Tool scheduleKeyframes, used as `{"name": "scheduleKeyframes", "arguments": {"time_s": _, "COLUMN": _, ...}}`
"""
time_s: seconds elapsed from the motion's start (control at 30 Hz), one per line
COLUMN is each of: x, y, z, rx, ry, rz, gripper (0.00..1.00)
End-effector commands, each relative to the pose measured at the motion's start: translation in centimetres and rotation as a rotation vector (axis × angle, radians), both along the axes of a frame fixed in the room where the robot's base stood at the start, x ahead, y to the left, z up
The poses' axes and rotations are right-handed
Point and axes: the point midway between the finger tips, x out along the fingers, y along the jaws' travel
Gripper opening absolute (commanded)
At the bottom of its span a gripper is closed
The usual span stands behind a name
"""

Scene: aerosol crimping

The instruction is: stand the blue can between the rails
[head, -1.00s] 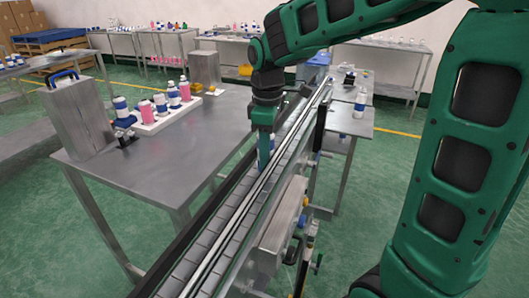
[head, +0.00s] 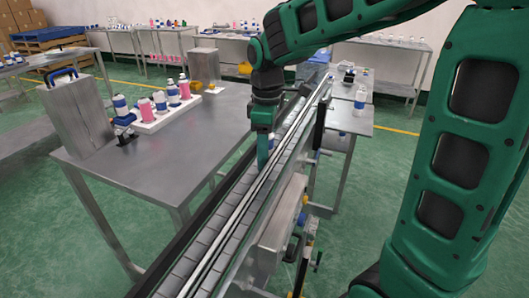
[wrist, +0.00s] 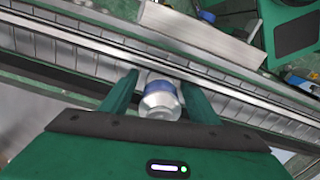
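The blue can (wrist: 160,86), with a pale silver top, is between the two green fingers of my gripper (wrist: 161,92) in the wrist view. The fingers lie against both its sides and look shut on it. In the head view my gripper (head: 262,150) points down over the conveyor, and its fingers hide most of the can. The can is at the conveyor track, beside the long metal rails (head: 238,212). Whether its base touches the belt is hidden.
A steel table (head: 185,150) left of the conveyor holds a metal box (head: 75,115) and a white rack (head: 168,118) with pink and blue-white bottles. A blue-white bottle (head: 360,100) stands on the table at right. A metal box (head: 282,212) hangs at the conveyor's side.

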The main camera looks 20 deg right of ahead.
Motion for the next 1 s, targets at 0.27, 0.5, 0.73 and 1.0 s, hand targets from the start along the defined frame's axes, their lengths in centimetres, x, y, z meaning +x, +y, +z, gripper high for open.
{"name": "scheduleKeyframes", "arguments": {"time_s": 0.27, "x": 0.1, "y": 0.0, "z": 1.4, "rx": 0.001, "ry": -0.003, "rz": 0.0, "gripper": 0.56}}
{"name": "scheduleKeyframes", "arguments": {"time_s": 0.5, "x": 0.1, "y": 0.0, "z": 5.8, "rx": 0.0, "ry": -0.004, "rz": -0.001, "gripper": 0.56}}
{"name": "scheduleKeyframes", "arguments": {"time_s": 0.73, "x": 0.2, "y": 0.0, "z": 9.3, "rx": 0.0, "ry": -0.001, "rz": -0.001, "gripper": 0.56}}
{"name": "scheduleKeyframes", "arguments": {"time_s": 1.0, "x": 0.2, "y": 0.0, "z": 10.7, "rx": 0.0, "ry": 0.0, "rz": -0.001, "gripper": 0.56}}
